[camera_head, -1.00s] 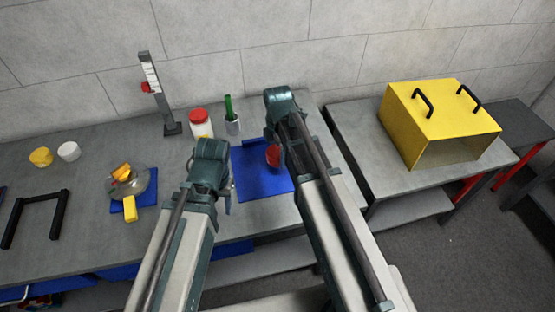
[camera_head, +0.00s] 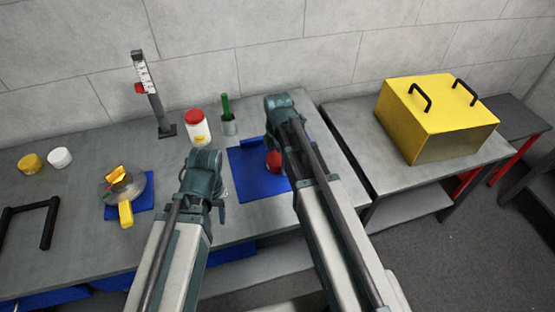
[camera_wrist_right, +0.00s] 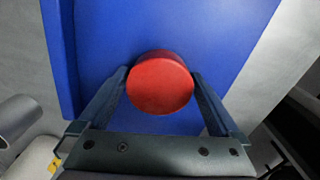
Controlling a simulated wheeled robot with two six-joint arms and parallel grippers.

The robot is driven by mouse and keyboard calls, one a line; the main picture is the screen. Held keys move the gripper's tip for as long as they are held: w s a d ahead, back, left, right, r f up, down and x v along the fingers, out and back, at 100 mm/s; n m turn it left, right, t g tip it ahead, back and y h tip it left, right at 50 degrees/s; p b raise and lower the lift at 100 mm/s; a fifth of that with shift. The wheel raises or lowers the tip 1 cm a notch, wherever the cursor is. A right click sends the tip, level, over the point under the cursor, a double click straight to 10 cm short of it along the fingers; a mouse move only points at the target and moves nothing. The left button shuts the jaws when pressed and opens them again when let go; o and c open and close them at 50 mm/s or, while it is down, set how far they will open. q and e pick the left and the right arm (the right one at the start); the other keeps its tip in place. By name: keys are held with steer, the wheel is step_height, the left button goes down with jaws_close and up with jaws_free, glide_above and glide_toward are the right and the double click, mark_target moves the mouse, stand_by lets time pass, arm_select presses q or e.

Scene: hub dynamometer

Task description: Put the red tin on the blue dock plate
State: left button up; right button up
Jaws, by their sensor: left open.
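The red tin (camera_head: 273,161) shows at the right part of the blue dock plate (camera_head: 248,182) in the head view, partly hidden by my right arm. In the right wrist view the tin's round red top (camera_wrist_right: 160,86) lies between the fingers of my right gripper (camera_wrist_right: 161,73). Both fingers meet its sides, so the gripper looks shut on it. The blue plate (camera_wrist_right: 180,25) is behind the tin there. I cannot tell whether the tin's underside touches the plate. My left gripper (camera_head: 220,200) is open and empty, left of the plate.
A white jar with a red lid (camera_head: 198,127) and a grey cup with a green item (camera_head: 228,118) stand behind the plate. A gauge post (camera_head: 153,98) and a pan-like device (camera_head: 123,188) are further left. A yellow box (camera_head: 437,120) stands on the right table.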

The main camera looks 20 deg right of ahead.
mark_target(278, 158)
arm_select(q)
steer(key=shift+r, duration=0.15)
arm_select(e)
steer(key=shift+r, duration=0.15)
step_height(278, 158, up, 12)
steer(key=p, duration=1.2)
arm_select(q)
step_height(278, 158, up, 12)
arm_select(e)
steer(key=s+a+m+h, duration=0.1)
steer(key=s+a+m, duration=0.9)
steer(key=s+m, duration=0.5)
steer(key=shift+s+a+m, duration=0.2)
steer(key=shift+a+m, duration=0.1)
steer(key=shift+m, duration=0.4)
steer(key=shift+r, duration=0.1)
